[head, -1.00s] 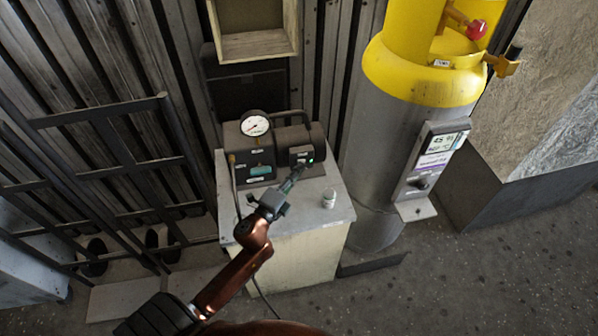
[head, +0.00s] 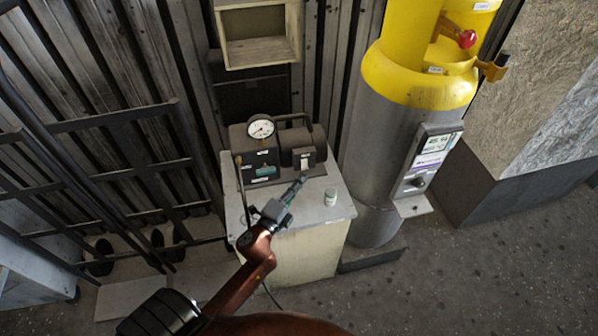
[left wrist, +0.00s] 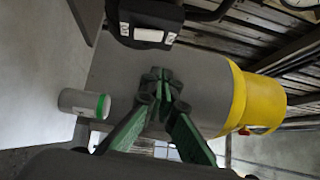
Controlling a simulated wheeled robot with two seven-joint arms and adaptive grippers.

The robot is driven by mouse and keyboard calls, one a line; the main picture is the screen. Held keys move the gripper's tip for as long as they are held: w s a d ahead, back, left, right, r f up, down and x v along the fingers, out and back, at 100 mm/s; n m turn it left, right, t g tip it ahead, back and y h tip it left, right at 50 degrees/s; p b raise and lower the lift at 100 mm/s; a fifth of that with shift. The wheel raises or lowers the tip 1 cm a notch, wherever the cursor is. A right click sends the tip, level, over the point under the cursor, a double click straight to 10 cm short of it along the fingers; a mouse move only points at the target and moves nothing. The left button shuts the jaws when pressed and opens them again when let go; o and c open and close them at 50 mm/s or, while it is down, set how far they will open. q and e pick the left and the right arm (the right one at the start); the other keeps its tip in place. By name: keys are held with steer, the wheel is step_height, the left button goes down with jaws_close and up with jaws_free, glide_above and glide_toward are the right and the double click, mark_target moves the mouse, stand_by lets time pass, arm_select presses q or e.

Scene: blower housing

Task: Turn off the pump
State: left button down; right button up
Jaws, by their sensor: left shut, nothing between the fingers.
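The dark pump (head: 262,168) sits on top of a pale cabinet, with a round white gauge (head: 261,128) on it. A light switch plate (head: 304,160) is on the motor's front at the right; no green light shows there. Part of the pump with a white plate also shows at the top of the left wrist view (left wrist: 148,35). My left gripper (head: 302,179) is just in front of the pump, below the switch plate and apart from it. Its green-and-dark fingers are shut and empty, also in the left wrist view (left wrist: 160,76). My right gripper is not in view.
A small white jar (head: 330,196) stands on the cabinet top (head: 312,210), right of my left gripper. A large grey-and-yellow tank (head: 385,150) stands to the right. A black metal rack (head: 115,125) is at left. A wooden box (head: 258,52) hangs above the pump.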

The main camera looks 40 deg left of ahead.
arm_select(q)
steer(key=s, duration=0.7)
steer(key=shift+s+d+r, duration=0.2)
steer(key=shift+d+r, duration=0.05)
